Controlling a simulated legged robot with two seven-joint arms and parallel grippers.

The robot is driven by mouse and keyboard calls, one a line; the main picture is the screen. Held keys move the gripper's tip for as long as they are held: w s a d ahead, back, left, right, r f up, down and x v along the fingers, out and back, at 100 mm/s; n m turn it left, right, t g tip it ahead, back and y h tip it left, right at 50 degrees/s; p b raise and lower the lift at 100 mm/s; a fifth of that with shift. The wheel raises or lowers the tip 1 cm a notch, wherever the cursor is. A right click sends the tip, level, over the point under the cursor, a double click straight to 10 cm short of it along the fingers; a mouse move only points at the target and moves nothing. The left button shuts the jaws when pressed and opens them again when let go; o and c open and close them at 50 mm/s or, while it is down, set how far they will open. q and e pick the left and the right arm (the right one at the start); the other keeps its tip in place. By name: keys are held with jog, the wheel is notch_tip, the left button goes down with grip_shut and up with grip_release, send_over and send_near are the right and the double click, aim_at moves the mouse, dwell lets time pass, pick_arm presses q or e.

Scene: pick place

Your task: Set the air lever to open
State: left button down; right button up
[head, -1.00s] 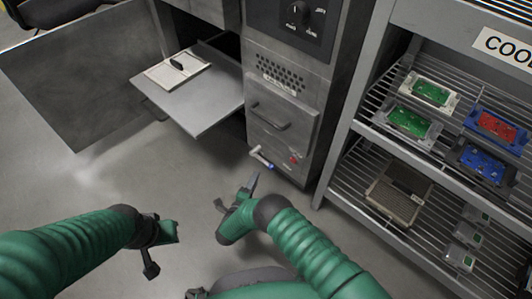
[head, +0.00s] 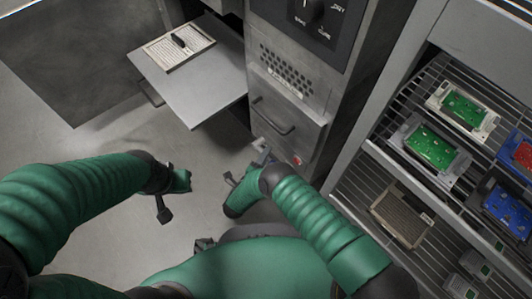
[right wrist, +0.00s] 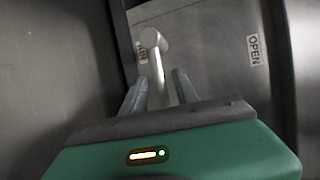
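The air lever (right wrist: 151,42) shows in the right wrist view as a pale round hub with a handle reaching down toward me. An OPEN label (right wrist: 254,51) is on the metal panel to its right. A second, partly covered label (right wrist: 141,53) sits beside the hub. My right gripper (right wrist: 158,84) is open, with one finger on each side of the handle; I cannot tell whether either touches it. In the head view my right gripper (head: 246,168) is at the foot of the grey cabinet and largely hides the lever. My left gripper (head: 172,193) hangs over the floor, away from the lever.
The grey cabinet (head: 287,110) has a drawer handle and a red button (head: 297,160) low on its front. A wire rack (head: 390,165) with circuit boards stands at right.

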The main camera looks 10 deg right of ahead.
jog(key=shift+d, duration=0.15)
grip_shut()
jog(key=shift+s+f, duration=0.1)
jog(key=shift+f, duration=0.05)
dwell(1.0)
